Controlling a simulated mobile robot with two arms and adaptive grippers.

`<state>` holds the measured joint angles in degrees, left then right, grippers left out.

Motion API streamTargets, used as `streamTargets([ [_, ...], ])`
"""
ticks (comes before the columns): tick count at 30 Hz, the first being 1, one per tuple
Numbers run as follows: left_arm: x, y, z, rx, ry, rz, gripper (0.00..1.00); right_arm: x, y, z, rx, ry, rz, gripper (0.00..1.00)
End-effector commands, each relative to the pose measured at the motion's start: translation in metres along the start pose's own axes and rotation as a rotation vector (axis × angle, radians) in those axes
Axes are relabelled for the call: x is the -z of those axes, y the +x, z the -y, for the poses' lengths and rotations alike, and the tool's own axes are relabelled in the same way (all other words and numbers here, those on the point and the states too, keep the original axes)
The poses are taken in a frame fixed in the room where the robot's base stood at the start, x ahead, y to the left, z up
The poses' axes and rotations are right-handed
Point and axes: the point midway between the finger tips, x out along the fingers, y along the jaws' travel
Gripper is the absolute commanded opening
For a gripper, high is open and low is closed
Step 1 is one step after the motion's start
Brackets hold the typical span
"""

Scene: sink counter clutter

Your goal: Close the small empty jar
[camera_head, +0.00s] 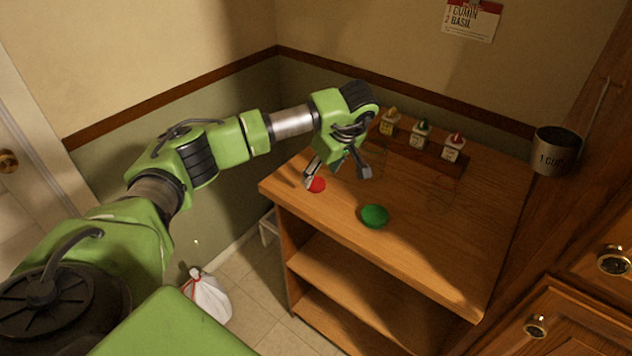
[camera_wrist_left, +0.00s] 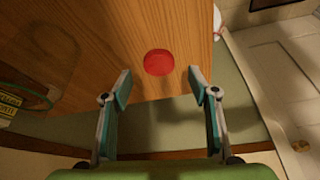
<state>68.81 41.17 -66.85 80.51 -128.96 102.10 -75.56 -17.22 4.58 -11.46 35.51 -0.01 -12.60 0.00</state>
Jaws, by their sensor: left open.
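A red lid (camera_head: 316,185) lies flat near the left corner of the wooden counter top; it also shows in the left wrist view (camera_wrist_left: 159,62). A green lid (camera_head: 374,216) lies near the front edge. A faint clear glass outline, seemingly a jar (camera_wrist_left: 48,72), shows at the left of the left wrist view. Faint glass outlines also show on the counter in the head view, too dim to tell their size. My left gripper (camera_head: 338,176) is open and empty above the red lid, which appears just beyond the gap between its fingertips (camera_wrist_left: 160,82). My right gripper is not in view.
Several small labelled bottles (camera_head: 421,133) stand in a wooden rack (camera_head: 440,160) at the counter's back. A metal measuring cup (camera_head: 555,150) hangs at the right by the cabinets. The counter's front right is clear. A white bag (camera_head: 208,300) sits on the floor.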

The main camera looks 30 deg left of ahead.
Motion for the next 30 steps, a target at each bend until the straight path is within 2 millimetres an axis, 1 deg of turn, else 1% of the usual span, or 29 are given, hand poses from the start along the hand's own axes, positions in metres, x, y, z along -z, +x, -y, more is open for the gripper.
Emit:
streamTargets([
  [1, 0.001, 0.005, 0.001, 0.006, 0.001, 0.001, 0.54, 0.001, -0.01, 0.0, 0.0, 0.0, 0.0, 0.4],
  [3, 0.001, 0.016, 0.0, 0.006, 0.001, 0.002, 0.54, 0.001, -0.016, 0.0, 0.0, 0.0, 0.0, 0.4],
  [6, 0.0, 0.031, -0.001, 0.003, -0.001, 0.001, 0.54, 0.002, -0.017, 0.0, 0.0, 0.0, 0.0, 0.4],
  [8, 0.001, 0.036, -0.001, 0.002, -0.001, 0.0, 0.54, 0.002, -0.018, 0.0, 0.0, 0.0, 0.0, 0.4],
  [11, 0.001, 0.039, -0.002, -0.001, 0.0, -0.001, 0.54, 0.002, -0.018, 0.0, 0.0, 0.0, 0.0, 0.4],
  [19, 0.001, 0.039, -0.002, -0.001, 0.0, -0.001, 0.54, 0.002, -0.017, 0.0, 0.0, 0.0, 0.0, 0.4],
  [23, 0.001, 0.039, -0.002, -0.001, -0.001, -0.001, 0.3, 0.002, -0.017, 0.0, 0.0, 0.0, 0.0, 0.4],
  [24, 0.001, 0.039, -0.002, -0.001, -0.001, -0.001, 0.27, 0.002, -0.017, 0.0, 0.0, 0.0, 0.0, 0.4],
  [30, 0.001, 0.039, -0.002, -0.001, -0.001, 0.0, 0.27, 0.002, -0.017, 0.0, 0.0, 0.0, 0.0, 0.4],
])
